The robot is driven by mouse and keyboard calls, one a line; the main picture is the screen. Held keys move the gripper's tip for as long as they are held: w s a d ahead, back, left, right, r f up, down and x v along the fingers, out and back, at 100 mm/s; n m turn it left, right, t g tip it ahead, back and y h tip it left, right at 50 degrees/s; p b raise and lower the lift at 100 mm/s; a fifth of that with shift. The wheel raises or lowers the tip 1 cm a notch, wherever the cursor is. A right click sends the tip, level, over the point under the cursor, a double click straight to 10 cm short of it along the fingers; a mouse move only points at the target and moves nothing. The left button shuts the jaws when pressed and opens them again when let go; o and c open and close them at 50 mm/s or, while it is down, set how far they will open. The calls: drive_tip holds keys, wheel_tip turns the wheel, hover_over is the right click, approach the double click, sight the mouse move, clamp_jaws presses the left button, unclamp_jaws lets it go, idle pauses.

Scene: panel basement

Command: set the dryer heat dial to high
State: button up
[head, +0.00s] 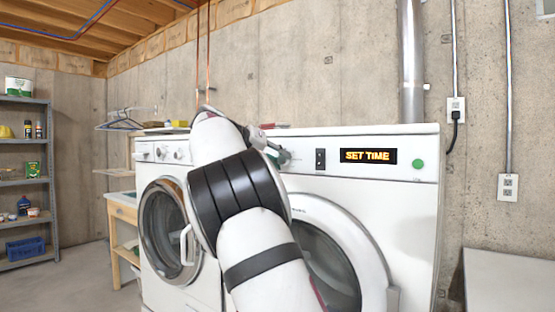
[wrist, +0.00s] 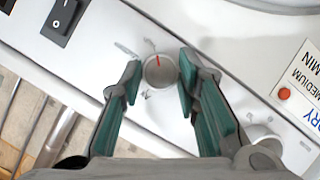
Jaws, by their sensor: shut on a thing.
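The dryer (head: 405,215) is the white front-loader on the right in the head view. A round grey dial (wrist: 160,72) with a red pointer mark shows in the wrist view; the mark points to the top of that picture. Small printing around the dial is too blurred to read. My gripper (wrist: 158,78) has its green-padded fingers on either side of the dial, shut on it. In the head view my gripper (head: 278,156) is at the left of the dryer panel, and my arm hides the dial there.
A second, white knob (wrist: 262,138) and a printed label (wrist: 303,82) with "MEDIUM" lie to the right in the wrist view. A black rocker switch (head: 320,158), a "SET TIME" display (head: 368,156) and a green button (head: 418,164) share the panel. A washer (head: 163,215) stands left.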

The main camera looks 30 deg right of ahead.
drive_tip(key=o, duration=1.2)
drive_tip(key=shift+f, duration=0.15)
drive_tip(key=shift+c, duration=0.2)
drive_tip(key=shift+a+r, duration=0.2)
drive_tip(key=v, duration=1.1)
drive_tip(key=shift+a, duration=0.25)
drive_tip(key=shift+r, duration=0.1)
